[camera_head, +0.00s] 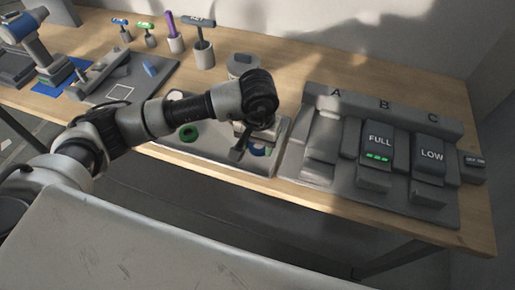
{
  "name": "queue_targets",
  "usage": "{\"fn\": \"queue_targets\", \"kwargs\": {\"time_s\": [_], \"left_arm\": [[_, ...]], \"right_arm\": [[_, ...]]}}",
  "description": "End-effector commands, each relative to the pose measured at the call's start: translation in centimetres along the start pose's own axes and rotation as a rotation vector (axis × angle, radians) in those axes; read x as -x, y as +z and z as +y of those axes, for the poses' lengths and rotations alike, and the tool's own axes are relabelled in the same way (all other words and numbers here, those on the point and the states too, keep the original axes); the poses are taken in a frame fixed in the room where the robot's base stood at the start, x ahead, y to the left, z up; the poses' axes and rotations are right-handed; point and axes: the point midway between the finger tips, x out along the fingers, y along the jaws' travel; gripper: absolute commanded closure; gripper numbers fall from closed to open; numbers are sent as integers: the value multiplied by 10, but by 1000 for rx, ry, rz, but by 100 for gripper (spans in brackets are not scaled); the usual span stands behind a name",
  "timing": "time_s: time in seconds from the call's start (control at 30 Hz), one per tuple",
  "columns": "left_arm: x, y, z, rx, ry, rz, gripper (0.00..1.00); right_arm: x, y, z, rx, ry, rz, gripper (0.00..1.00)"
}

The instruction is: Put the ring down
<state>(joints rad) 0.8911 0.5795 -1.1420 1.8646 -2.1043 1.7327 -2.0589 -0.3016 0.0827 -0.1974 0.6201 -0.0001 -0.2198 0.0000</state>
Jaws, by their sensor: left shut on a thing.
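My left arm reaches in from the left over the grey tray (225,164) on the wooden table. Its gripper (238,153) points down above the tray's right part and is shut on the ring, which is largely hidden by the gripper. A small blue and green round shape (259,150) shows just right of the fingers; I cannot tell if it is held or lies on the tray. A green ring (188,133) lies on the tray's left part, apart from the gripper. My right gripper is out of view.
To the right stands a grey dock with slots A, B and C; B holds a block marked FULL (379,141) and C one marked LOW (431,156). Slot A (322,140) looks empty. A grey round container (240,65) stands behind my arm. A drill (34,40) stands at far left.

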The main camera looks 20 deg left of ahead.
Motion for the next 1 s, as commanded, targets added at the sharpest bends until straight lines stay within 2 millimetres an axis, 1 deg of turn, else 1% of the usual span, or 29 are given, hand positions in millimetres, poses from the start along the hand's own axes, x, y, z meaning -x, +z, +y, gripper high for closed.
{"fn": "queue_targets", "kwargs": {"time_s": [0.1, 0.23, 0.33, 0.53, 0.67, 0.7, 0.77, 1.0], "left_arm": [[-16, 2, 0, 0, -1, -7, 78], [-33, 1, 0, 1, 0, -5, 78], [-38, 1, 0, -1, 0, -2, 78], [-38, 1, 0, -1, 0, -1, 78], [-42, 1, 0, -1, 0, -1, 78], [-41, 1, 0, 0, -1, -1, 48], [-40, 1, 0, 0, 0, -1, 39], [-40, 1, 0, 0, 0, -2, 39]], "right_arm": [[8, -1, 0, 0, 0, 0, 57], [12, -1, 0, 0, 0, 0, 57], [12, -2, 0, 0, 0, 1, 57], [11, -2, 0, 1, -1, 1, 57], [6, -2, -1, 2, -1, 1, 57], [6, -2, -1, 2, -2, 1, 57], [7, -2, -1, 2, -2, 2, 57], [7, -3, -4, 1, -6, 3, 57]]}}
